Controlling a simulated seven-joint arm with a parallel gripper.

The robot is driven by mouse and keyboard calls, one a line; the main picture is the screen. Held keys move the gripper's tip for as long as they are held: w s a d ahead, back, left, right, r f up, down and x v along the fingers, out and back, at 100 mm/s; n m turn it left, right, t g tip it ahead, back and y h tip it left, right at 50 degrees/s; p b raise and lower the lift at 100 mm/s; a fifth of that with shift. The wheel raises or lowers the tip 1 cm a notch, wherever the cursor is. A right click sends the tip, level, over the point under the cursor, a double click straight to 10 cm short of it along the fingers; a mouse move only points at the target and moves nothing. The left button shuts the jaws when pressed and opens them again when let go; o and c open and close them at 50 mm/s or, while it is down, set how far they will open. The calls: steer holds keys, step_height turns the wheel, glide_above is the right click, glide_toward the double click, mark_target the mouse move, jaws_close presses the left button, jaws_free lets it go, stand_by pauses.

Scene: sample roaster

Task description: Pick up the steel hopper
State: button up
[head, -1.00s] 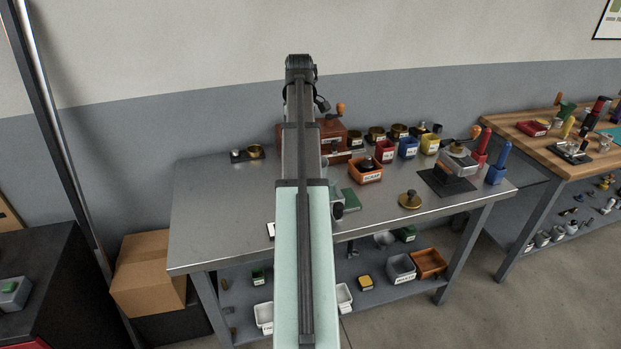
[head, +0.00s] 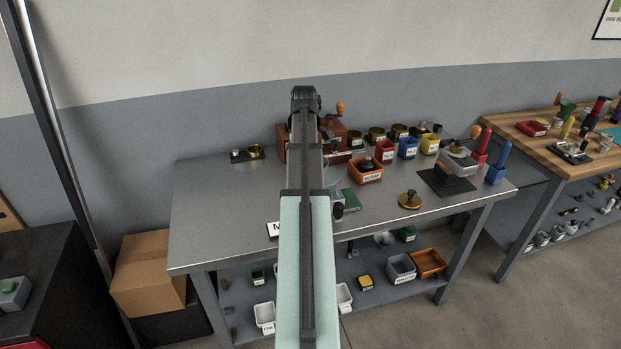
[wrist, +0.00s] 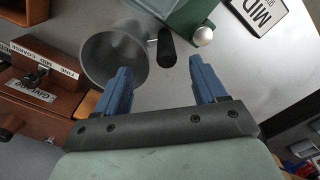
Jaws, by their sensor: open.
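A grey, open-mouthed round vessel, which I take for the steel hopper (wrist: 98,62), shows in the wrist view at upper left of centre. My gripper (wrist: 158,68) has two blue fingers spread apart with nothing held between them. The left finger overlaps the hopper's right rim in the picture; I cannot tell whether they touch. The right finger is over bare steel tabletop. In the head view my own arm covers this area, hiding the hopper and the fingers.
A red-brown box (wrist: 45,85) with a dial stands left. The bench's left part (head: 215,215) is clear; an orange tray (head: 366,174) stands right.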

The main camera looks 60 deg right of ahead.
steer(key=shift+s+a+f, duration=0.1)
steer(key=shift+s+f, duration=0.05)
steer(key=shift+f, duration=2.3)
steer(key=shift+c, duration=0.5)
steer(key=c, duration=1)
steer(key=shift+r, duration=0.1)
steer(key=shift+c, duration=0.2)
step_height(320, 180, up, 9)
steer(key=shift+r, duration=0.15)
steer(key=shift+w+d+r, duration=1.65)
steer(key=shift+w+d, duration=0.8)
steer(key=shift+w, duration=0.35)
steer(key=shift+w+d+r, duration=1.65)
steer(key=shift+w+d, duration=0.75)
steer(key=shift+w, duration=0.45)
steer(key=shift+w+d+r, duration=1.65)
steer(key=shift+w+d, duration=0.8)
steer(key=shift+w, duration=0.35)
